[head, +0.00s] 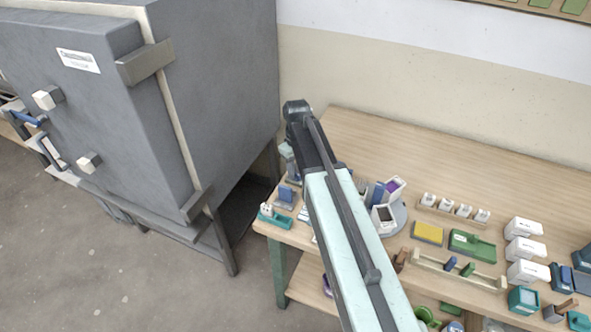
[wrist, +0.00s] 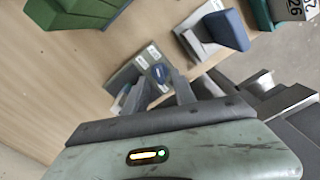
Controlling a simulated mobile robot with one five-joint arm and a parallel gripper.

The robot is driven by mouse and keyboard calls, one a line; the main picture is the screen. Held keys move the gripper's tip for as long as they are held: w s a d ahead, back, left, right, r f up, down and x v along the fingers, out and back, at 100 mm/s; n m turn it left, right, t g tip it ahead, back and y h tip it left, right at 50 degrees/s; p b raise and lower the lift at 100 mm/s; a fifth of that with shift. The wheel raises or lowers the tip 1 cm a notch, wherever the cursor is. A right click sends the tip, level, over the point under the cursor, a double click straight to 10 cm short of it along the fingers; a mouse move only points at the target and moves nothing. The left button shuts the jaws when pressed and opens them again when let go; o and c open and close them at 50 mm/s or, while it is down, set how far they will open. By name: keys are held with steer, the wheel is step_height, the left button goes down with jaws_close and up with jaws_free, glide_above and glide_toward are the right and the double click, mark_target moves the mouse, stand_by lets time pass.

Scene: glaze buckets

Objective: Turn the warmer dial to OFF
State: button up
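In the wrist view a small blue knob, which looks like the warmer dial (wrist: 160,72), sits on a flat grey-green panel (wrist: 124,77) with small white labels. I cannot read the labels or tell which setting the knob points to. My gripper (wrist: 158,88) is open, with one grey finger on each side of the knob's near end. I cannot tell whether either finger touches it. In the head view my arm reaches over the left end of the table and hides the panel and most of the gripper.
A blue block on a grey plate (wrist: 228,29) stands close by, right of the panel. A green object (wrist: 80,12) lies at upper left. In the head view, the wooden table (head: 440,150) is clear at the back. A large grey kiln (head: 215,90) stands left of it.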

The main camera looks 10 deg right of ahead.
mark_target(296, 173)
step_height(296, 173, up, 8)
steer(key=p, duration=0.8)
steer(key=shift+f, duration=0.1)
steer(key=shift+s, duration=0.15)
steer(key=s+m, duration=0.5)
steer(key=s, duration=1)
steer(key=shift+a+m, duration=0.2)
steer(key=shift+m, duration=0.1)
